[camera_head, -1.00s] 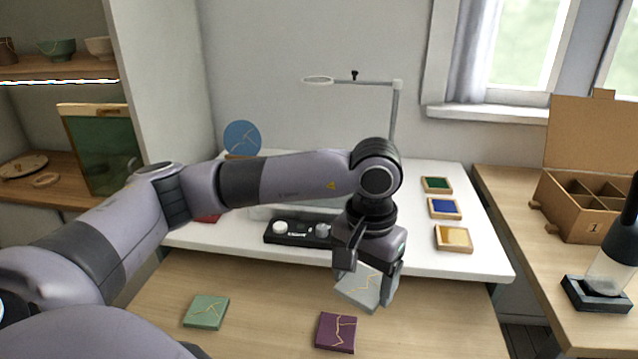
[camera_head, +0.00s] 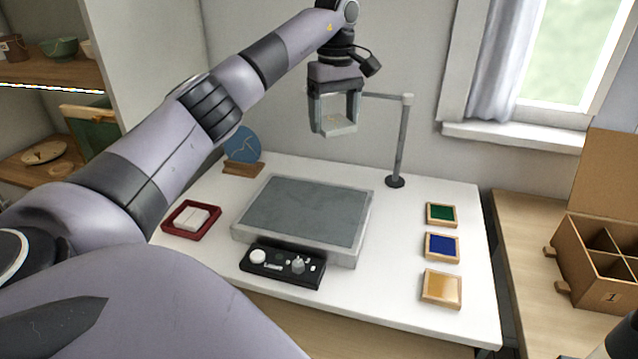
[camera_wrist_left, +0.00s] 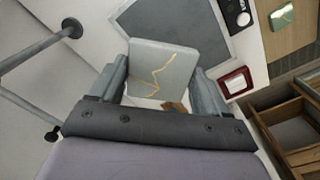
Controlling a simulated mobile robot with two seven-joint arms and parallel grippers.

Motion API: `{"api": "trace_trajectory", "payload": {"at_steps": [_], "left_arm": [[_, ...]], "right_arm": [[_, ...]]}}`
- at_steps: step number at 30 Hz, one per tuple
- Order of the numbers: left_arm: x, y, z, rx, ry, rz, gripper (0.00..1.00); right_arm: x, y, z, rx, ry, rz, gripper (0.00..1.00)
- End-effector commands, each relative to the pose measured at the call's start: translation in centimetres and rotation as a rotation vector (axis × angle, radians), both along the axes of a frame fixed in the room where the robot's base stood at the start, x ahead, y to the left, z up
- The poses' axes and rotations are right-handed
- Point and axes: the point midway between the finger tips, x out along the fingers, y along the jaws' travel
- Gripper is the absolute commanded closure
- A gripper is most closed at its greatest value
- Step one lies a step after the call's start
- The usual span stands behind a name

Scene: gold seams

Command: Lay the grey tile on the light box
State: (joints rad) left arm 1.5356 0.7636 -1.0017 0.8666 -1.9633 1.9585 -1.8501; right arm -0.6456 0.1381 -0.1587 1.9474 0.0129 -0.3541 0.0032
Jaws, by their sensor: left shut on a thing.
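The grey tile (camera_head: 338,124) is held between the fingers of my left gripper (camera_head: 336,118), high above the back of the white table. In the left wrist view the grey tile (camera_wrist_left: 160,68) shows a branching gold seam, with a finger at each side. The light box (camera_head: 305,212) is a low slab with a dark grey top and pale sides, lying on the white table. Its top is bare. The gripper and tile are above and behind it in the head view.
A black control panel (camera_head: 282,265) sits before the light box. A lamp stand (camera_head: 402,150) rises behind it at right. Small green, blue and gold trays (camera_head: 441,288) line the right side.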

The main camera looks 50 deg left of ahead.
Motion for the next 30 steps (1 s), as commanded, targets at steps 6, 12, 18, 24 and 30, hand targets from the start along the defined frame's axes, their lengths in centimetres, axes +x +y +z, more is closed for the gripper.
{"api": "trace_trajectory", "payload": {"at_steps": [6, 12, 18, 24, 30], "left_arm": [[-0.2, 0.4, -3.9, 0.001, 0.005, 0.017, 0.59], [-0.2, 0.3, -9.3, 0.001, 0.005, 0.016, 0.59], [-0.1, 0.3, -13.8, 0.001, 0.003, 0.016, 0.59], [-0.1, 0.3, -15.5, 0.0, -0.001, 0.014, 0.59], [-0.1, 0.2, -17.8, 0.0, 0.003, 0.015, 0.59]], "right_arm": [[-0.2, 0.0, -0.5, -0.002, 0.005, 0.001, 0.21], [-0.3, 0.0, -0.6, -0.001, 0.007, 0.0, 0.21], [-0.3, 0.0, -0.3, -0.001, 0.006, 0.0, 0.21], [-0.3, 0.0, -0.2, 0.0, 0.005, 0.001, 0.21], [-0.2, 0.0, 0.0, 0.0, 0.004, 0.001, 0.21]]}}
